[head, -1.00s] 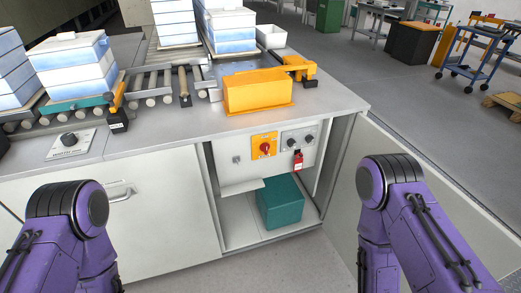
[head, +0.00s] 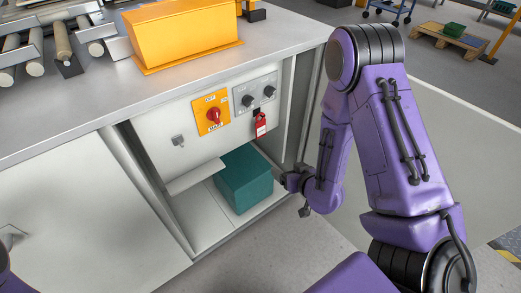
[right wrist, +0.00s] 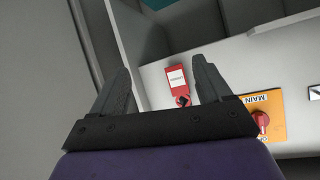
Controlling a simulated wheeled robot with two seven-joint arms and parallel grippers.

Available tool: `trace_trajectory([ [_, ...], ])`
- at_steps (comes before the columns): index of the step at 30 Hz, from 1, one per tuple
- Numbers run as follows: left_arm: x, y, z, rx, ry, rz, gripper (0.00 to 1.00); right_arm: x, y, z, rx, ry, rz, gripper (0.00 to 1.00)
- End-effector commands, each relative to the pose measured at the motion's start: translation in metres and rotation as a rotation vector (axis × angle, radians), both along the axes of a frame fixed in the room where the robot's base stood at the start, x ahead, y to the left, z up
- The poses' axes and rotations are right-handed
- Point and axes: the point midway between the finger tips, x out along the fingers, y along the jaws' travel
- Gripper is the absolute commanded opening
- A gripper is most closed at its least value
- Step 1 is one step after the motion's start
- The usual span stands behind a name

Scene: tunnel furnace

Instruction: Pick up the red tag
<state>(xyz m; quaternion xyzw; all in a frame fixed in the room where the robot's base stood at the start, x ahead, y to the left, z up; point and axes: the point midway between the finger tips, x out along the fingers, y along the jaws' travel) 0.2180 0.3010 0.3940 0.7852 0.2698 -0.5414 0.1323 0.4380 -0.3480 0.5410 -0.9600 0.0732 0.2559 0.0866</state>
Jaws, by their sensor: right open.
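The red tag (head: 260,126) hangs on the control panel inside the open cabinet, below the two dark knobs. In the right wrist view the red tag (right wrist: 176,78) has a white label and a dark fastening at its lower end. My right gripper (head: 293,194) is low and to the right of the tag, in front of the cabinet opening. In the right wrist view my right gripper (right wrist: 161,66) is open and empty. The tag appears between its fingers but beyond them, apparently untouched. My left gripper is out of view.
The orange switch plate (head: 211,113) with a red rotary switch is left of the tag. A teal box (head: 244,180) stands on the cabinet floor. A small shelf (head: 195,177) juts out below the panel. The open door (head: 435,135) stands at the right.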

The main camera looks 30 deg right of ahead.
Motion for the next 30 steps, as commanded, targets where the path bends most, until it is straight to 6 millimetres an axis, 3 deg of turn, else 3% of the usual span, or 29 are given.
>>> trace_trajectory([
  [1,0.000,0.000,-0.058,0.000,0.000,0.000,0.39,0.021,-0.008,-0.024,-0.021,-0.110,0.039,0.78],
  [3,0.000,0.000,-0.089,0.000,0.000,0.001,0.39,0.040,-0.015,-0.013,-0.057,-0.242,0.100,0.78],
  [7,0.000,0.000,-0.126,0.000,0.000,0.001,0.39,0.054,-0.025,0.007,-0.116,-0.424,0.177,0.78],
  [13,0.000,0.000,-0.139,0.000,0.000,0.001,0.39,0.064,-0.029,0.026,-0.157,-0.528,0.224,0.78],
  [30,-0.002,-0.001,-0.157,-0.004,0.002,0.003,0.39,0.155,-0.023,0.031,-0.157,-0.526,0.225,0.78],
])
